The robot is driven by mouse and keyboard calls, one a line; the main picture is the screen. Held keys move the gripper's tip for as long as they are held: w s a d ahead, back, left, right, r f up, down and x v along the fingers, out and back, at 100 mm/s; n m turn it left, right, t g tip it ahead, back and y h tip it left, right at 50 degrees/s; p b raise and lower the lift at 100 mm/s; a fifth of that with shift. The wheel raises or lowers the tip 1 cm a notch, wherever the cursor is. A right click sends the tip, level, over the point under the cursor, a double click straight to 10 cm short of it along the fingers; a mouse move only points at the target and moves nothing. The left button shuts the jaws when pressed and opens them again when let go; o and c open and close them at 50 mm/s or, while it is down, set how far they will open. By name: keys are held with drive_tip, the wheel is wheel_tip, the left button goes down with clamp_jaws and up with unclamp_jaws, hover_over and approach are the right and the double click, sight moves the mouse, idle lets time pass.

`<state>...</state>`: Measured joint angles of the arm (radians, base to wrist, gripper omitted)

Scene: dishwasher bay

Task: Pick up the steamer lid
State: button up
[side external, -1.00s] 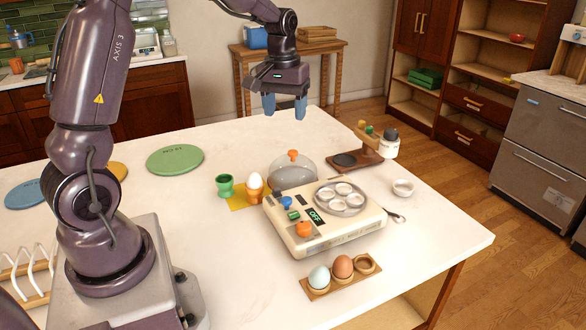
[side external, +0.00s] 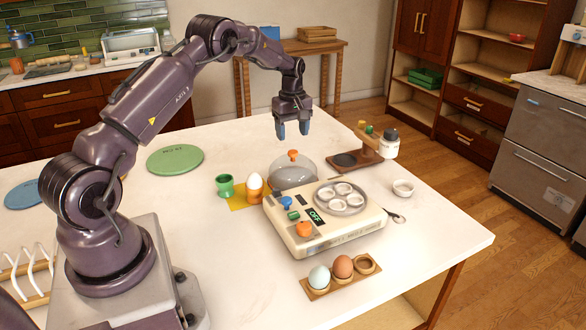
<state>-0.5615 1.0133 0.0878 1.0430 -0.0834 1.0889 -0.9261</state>
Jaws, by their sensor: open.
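The steamer lid (side external: 290,175) is a clear grey dome with an orange knob (side external: 293,155). It rests on the white table just behind the cream egg steamer (side external: 335,237). My gripper (side external: 293,130) has blue fingers pointing down and is open and empty. In this view its fingertips appear just above the lid's knob, apart from it; the exact distance in depth is hard to tell. The steamer's round tray (side external: 341,207) of several white cups is uncovered.
A green egg cup (side external: 225,186) and an orange cup with a white egg (side external: 255,188) stand left of the lid. A wooden caddy with a jar (side external: 390,144) stands at right. A wooden egg holder (side external: 318,290) is in front.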

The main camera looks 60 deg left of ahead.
sight(293, 151)
drive_tip(key=shift+d+f, duration=0.15)
drive_tip(key=shift+f, duration=3.45)
drive_tip(key=c, duration=1.1)
